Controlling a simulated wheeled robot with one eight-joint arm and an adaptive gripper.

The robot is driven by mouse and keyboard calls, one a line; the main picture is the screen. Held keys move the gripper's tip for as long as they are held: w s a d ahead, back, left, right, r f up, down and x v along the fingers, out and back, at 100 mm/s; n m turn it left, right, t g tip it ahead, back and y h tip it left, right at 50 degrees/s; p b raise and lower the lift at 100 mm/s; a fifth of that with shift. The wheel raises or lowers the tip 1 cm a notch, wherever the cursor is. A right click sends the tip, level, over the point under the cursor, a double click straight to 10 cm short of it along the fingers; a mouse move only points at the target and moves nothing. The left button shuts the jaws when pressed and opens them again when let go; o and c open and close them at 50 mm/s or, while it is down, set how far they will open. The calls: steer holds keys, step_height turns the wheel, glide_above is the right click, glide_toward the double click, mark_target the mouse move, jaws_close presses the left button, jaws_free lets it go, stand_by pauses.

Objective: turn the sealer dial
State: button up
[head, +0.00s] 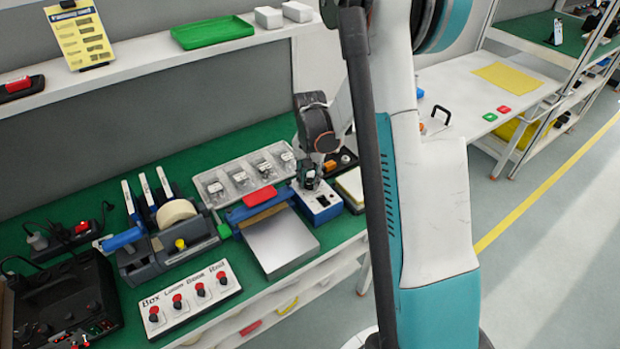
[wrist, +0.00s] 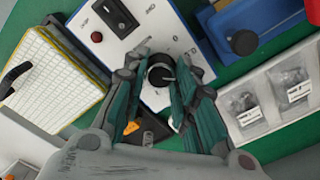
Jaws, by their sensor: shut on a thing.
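The sealer has a white control panel with blue sides (head: 322,204) and a blue arm (head: 243,208) with a red pad. In the wrist view the panel (wrist: 128,40) carries a black rocker switch (wrist: 116,14), a red light (wrist: 97,37) and a black dial (wrist: 161,73) with a light pointer line. My gripper (wrist: 160,80) reaches over the panel with its teal fingers on both sides of the dial, shut on it. In the head view my gripper (head: 310,180) is at the panel's upper end, and the dial is hidden there.
A metal plate (head: 280,242) lies in front of the sealer. A clear tray (head: 220,187) of packed parts stands behind it. A tape dispenser (head: 170,245) and a button box (head: 190,300) are to the left. A white pad in a yellow-edged holder (wrist: 50,75) sits close beside the panel.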

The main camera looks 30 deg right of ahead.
mark_target(310, 180)
steer(key=shift+m, duration=0.5)
steer(key=o, duration=1.1)
step_height(310, 180, up, 12)
stand_by(0.4)
